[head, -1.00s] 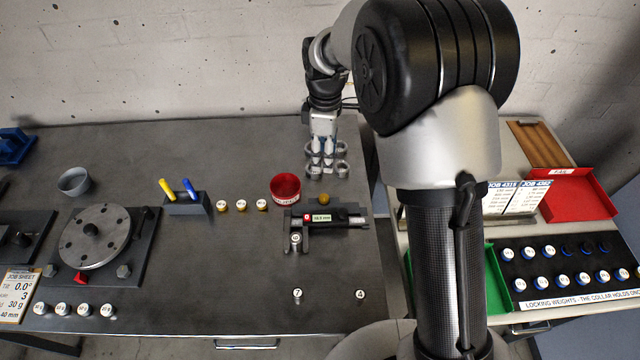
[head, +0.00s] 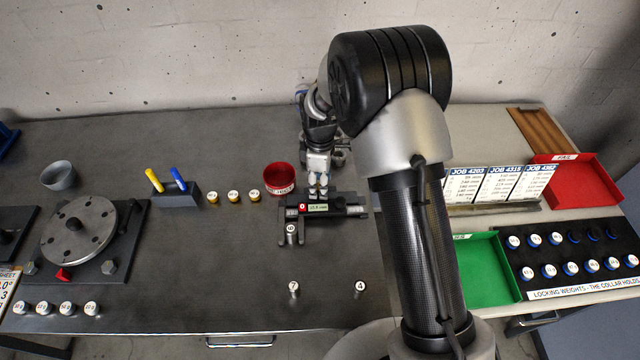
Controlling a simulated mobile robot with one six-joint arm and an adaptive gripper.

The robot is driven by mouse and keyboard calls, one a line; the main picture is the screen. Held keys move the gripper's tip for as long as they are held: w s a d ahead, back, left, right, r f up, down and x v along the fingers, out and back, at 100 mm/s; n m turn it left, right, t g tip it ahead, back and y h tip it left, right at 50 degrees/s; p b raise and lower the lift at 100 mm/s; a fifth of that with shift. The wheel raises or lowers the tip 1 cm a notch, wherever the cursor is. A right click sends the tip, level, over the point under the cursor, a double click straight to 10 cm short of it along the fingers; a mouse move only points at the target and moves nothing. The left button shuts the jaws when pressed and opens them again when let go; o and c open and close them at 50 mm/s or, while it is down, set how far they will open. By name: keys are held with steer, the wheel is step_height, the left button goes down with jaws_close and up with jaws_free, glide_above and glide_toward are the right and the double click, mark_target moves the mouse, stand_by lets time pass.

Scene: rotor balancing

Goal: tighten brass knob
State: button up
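The black caliper-like gauge (head: 340,212) lies on the grey bench, with a small digital display (head: 318,208) and a red button on it. A numbered weight (head: 291,234) stands at its left end, between or beside the jaws. My gripper (head: 318,190) points down at the gauge's back edge, where the brass knob is. The fingers cover most or all of the knob. I cannot tell whether they are closed on it or only around it.
A red cup (head: 279,180) stands close to the left of my gripper. Several brass-based weights (head: 233,196) and a pen block (head: 178,196) are further left. The rotor (head: 78,234) is at far left. Two weights, 7 (head: 293,289) and 4 (head: 360,289), stand in front.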

steer(key=shift+f, duration=0.1)
steer(key=shift+c, duration=0.4)
jaws_close()
